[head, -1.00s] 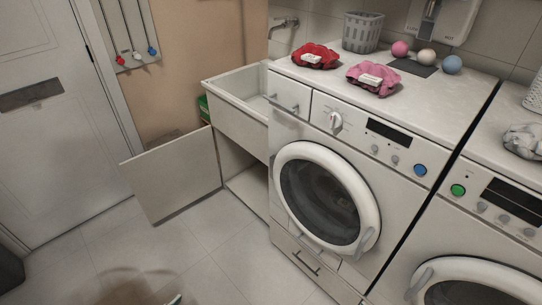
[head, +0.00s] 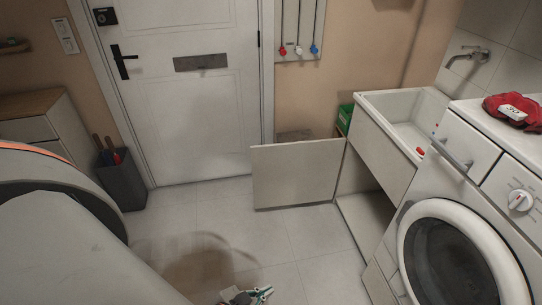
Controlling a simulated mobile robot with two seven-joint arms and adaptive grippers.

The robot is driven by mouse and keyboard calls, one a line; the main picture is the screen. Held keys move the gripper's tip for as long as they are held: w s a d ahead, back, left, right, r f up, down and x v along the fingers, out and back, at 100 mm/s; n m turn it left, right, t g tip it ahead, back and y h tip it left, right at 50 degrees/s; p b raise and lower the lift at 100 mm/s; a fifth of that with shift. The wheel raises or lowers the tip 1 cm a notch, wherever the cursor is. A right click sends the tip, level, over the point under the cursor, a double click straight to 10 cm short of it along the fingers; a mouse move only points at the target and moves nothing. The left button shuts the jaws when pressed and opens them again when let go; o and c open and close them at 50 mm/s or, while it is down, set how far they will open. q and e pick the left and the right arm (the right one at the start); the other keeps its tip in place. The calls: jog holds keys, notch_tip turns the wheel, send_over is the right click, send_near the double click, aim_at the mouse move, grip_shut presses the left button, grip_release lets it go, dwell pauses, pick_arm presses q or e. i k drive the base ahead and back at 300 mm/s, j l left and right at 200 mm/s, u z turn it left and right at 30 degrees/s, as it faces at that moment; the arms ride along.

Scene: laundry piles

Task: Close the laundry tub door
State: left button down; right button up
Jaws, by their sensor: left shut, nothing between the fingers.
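The laundry tub (head: 368,112) is a white sink on a cabinet against the back wall, left of the washing machine. My left gripper (head: 248,296) is just in view at the bottom edge, low over the floor. It is shut and empty, in front of the door and apart from it. My right gripper is not in view.
A front-loading washing machine (head: 450,250) stands right of the tub, with a red cloth (head: 512,112) on top. A white room door (head: 190,120), a dark bin (head: 121,180) and a cabinet (head: 45,130) are at the left. The tiled floor before the tub door is clear.

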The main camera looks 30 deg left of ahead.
aim_at(292, 173)
jog(key=i+j+u, duration=0.45)
jog(key=i+j, duration=0.25)
jog(key=j, duration=0.2)
jog(key=i+j+u, duration=0.45)
jog(key=i+j, duration=0.2)
jog(key=i, duration=0.2)
